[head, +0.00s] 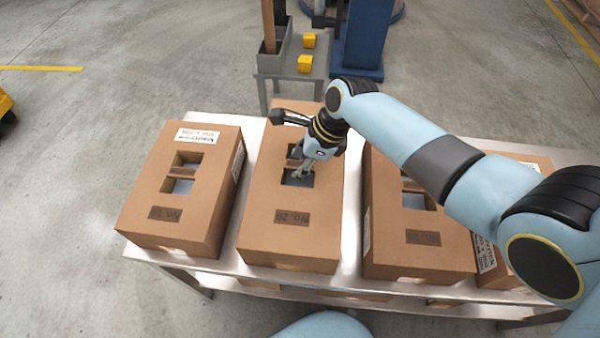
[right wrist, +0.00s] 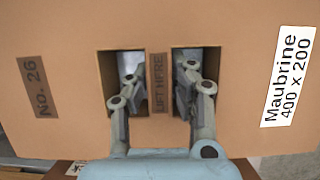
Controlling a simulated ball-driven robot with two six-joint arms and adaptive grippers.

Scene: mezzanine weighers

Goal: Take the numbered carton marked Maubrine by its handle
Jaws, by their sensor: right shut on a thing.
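The carton marked Maubrine (right wrist: 225,100) fills the right wrist view. It has a white Maubrine 400 x 200 label (right wrist: 289,77), a No. 26 strip (right wrist: 39,87) and a "LIFT HERE" handle strip (right wrist: 158,83) between two cut-out openings. In the head view this brown carton (head: 262,232) is second from the left, and my arm hides its far part. My right gripper (head: 299,176) reaches into the openings from above. In the right wrist view its fingers (right wrist: 158,92) go in on both sides of the handle strip, shut on it. My left gripper is not in view.
The cartons stand close together on a pale table (head: 150,259): one at left (head: 140,207), one right of the middle (head: 400,255) and one at far right (head: 493,277), partly behind my arm.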

